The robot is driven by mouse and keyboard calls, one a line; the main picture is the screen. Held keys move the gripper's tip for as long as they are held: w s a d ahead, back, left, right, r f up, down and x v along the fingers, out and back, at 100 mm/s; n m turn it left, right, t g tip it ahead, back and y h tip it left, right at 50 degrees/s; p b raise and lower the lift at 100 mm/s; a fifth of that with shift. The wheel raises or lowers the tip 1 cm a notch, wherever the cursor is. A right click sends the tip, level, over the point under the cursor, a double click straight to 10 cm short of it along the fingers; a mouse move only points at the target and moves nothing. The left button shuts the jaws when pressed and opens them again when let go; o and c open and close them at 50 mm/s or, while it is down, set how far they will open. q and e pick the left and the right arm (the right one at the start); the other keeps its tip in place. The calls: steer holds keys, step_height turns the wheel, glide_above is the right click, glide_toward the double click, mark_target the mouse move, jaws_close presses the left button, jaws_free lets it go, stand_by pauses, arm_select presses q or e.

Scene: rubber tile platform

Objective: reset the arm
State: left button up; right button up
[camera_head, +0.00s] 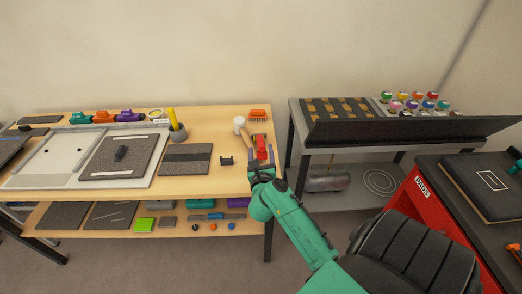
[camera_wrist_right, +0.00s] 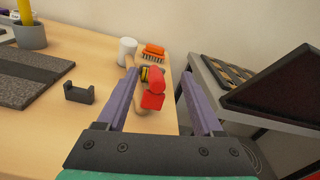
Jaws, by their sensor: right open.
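My green right arm reaches up from the lower middle of the head view, with its gripper (camera_head: 261,163) over the right end of the wooden table (camera_head: 225,180). In the right wrist view the two purple fingers (camera_wrist_right: 160,72) are spread apart. A red object (camera_wrist_right: 153,92) with a yellow and black part shows between them, beyond the gripper base. It appears to lie on the table; whether the fingers touch it I cannot tell. It also shows in the head view (camera_head: 262,147) just past the gripper. My left gripper is in neither view.
A white-headed mallet (camera_wrist_right: 127,47) and an orange brush (camera_wrist_right: 153,52) lie near the red object. A black bracket (camera_wrist_right: 79,93) and grey pot (camera_head: 178,133) stand left. A grey bench (camera_head: 295,115) with a dark tilted panel (camera_head: 400,128) stands right, past a gap.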

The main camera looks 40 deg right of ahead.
steer(key=shift+v, duration=1.2)
